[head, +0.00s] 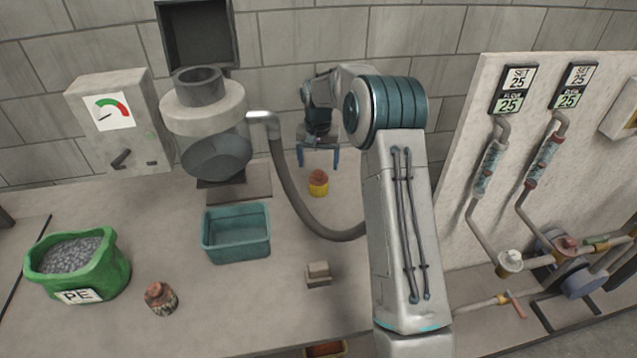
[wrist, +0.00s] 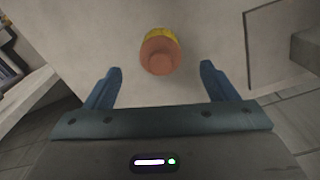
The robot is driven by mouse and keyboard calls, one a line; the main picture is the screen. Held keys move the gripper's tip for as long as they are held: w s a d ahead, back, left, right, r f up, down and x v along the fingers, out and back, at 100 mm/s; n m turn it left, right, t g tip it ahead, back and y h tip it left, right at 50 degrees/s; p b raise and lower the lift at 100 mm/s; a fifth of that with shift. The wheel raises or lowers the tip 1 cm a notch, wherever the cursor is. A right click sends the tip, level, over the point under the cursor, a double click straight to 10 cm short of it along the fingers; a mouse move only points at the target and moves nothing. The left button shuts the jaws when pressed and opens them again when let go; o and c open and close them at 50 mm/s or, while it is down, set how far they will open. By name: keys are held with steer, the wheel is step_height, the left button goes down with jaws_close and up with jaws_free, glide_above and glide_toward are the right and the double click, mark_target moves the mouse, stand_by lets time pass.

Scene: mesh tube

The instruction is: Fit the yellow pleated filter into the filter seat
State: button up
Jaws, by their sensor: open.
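The yellow pleated filter (head: 318,188) stands upright on the bench, with an orange-red cap on top. In the wrist view it (wrist: 160,34) shows beyond the fingertips, centred between them, with its cap (wrist: 159,55) towards me. My gripper (head: 318,164) is open and empty above and behind the filter in the head view, its blue fingers pointing down. The fingers do not appear to touch the filter. The hopper (head: 203,118) at the back left has its dark lid raised and a grey open collar (head: 197,82) on top. I cannot make out for certain which part is the filter seat.
A teal bin (head: 236,252) stands before the hopper. A dirty reddish-brown filter (head: 160,298), a green PE pellet sack (head: 78,268) and a small beige block (head: 318,273) are on the bench. A grey hose (head: 290,190) curves from the hopper past the yellow filter. Pipes fill the right.

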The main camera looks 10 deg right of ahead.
mark_target(318, 173)
steer(key=shift+w+f+p, duration=0.1)
steer(key=shift+f+p, duration=0.7)
steer(key=shift+f, duration=2.15)
steer(key=c, duration=1.1)
